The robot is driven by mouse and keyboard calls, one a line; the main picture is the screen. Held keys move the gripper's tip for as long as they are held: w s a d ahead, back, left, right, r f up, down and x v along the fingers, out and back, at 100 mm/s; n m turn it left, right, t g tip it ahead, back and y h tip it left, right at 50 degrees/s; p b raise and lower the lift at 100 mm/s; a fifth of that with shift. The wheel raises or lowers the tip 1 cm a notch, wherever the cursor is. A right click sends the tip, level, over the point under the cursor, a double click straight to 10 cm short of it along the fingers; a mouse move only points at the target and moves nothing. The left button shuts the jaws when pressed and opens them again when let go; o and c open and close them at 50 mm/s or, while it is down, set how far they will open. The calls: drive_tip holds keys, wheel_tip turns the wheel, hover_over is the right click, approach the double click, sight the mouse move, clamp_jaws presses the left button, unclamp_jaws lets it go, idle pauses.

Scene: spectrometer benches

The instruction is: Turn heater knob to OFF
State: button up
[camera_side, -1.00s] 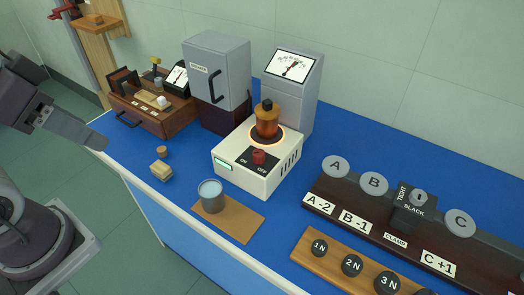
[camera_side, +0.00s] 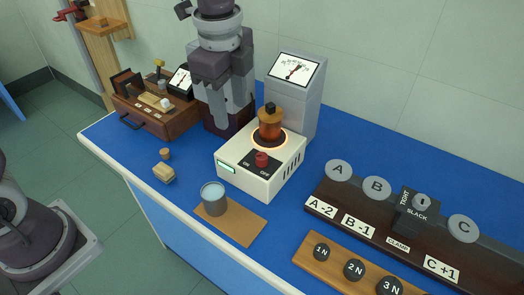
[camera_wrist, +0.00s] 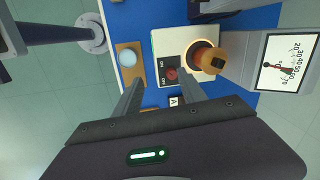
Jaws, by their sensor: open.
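The heater (camera_side: 262,180) is a white box on the blue bench, with a red knob (camera_side: 261,159) on a dark panel lettered ON and OFF. Its ring glows orange around an amber bottle (camera_side: 270,124). My gripper (camera_side: 224,115) points down above the bench, behind and left of the heater in the side view, apart from the knob. In the wrist view my open gripper (camera_wrist: 161,84) has a finger on each side of the picture's middle, and the red knob (camera_wrist: 171,73) shows between and beyond the tips. The knob's exact setting is too small to tell.
A metal cup (camera_side: 213,198) of pale liquid stands on a wooden board in front of the heater. A meter (camera_side: 296,68) stands behind it. A weight rack (camera_side: 350,265) is at right.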

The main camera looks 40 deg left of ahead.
sight(262, 156)
drive_tip(key=w+d+f+m, duration=0.1)
drive_tip(key=f, duration=0.1)
drive_tip(key=w+d+f+m, duration=0.1)
drive_tip(key=w+f, duration=0.1)
drive_tip(key=w+d+f+m+g, duration=0.1)
drive_tip(key=d+f+m, duration=0.1)
drive_tip(key=shift+w+f+h, duration=0.2)
drive_tip(key=shift+f+h, duration=0.1)
drive_tip(key=shift+f, duration=0.05)
wheel_tip(262, 156, down, 7)
clamp_jaws()
